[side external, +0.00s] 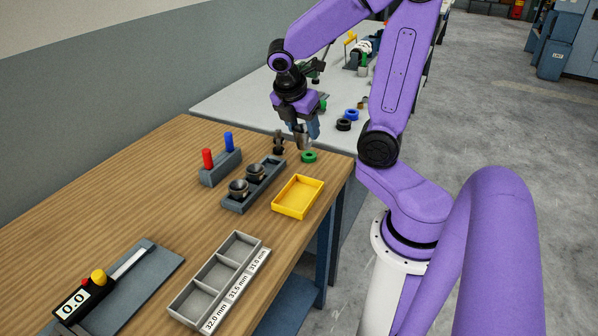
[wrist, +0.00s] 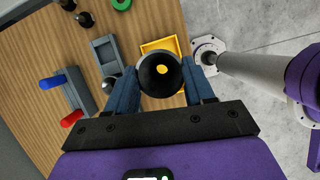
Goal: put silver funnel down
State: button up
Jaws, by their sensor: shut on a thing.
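My gripper (side external: 304,128) is shut on the silver funnel (side external: 304,142) and holds it in the air near the far end of the wooden table. In the wrist view my gripper (wrist: 162,88) has its blue fingers on both sides of the funnel (wrist: 148,74). The funnel's wide dark mouth faces the camera, and yellow shows through its hole. Two dark grey funnels (side external: 239,188) (side external: 256,170) sit in the grey rack (side external: 232,205). The rack's far slot (wrist: 105,51) looks empty in the wrist view.
A yellow tray (side external: 298,197) lies right of the rack, partly hidden by the funnel in the wrist view. A red and blue peg holder (side external: 220,168), green ring (side external: 309,157), labelled sorting tray (side external: 218,279) and gauge (side external: 90,290) share the table.

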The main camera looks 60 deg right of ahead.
jog(key=s+a+f+m+g+y, duration=0.2)
jog(key=s+a+m+g+y, duration=0.3)
jog(key=s+m, duration=0.95)
jog(key=shift+w+d+f+m+t+h, duration=0.15)
jog(key=shift+w+d+f+m, duration=0.35)
jog(key=shift+w+f, duration=1.95)
jog(key=shift+w+d+f+m+t+h, duration=0.2)
jog(key=shift+w+d+f, duration=0.5)
jog(key=shift+w+f, duration=1.65)
jog(key=shift+w+d+f+m+t+y, duration=0.1)
jog(key=shift+w+d+f+m+t, duration=0.35)
jog(key=shift+w+f, duration=2)
jog(key=shift+w+d+r+g, duration=0.15)
jog(key=shift+w+r+g, duration=0.15)
jog(key=shift+w+r, duration=0.2)
jog(key=o, duration=1.2)
jog(key=shift+f, duration=0.1)
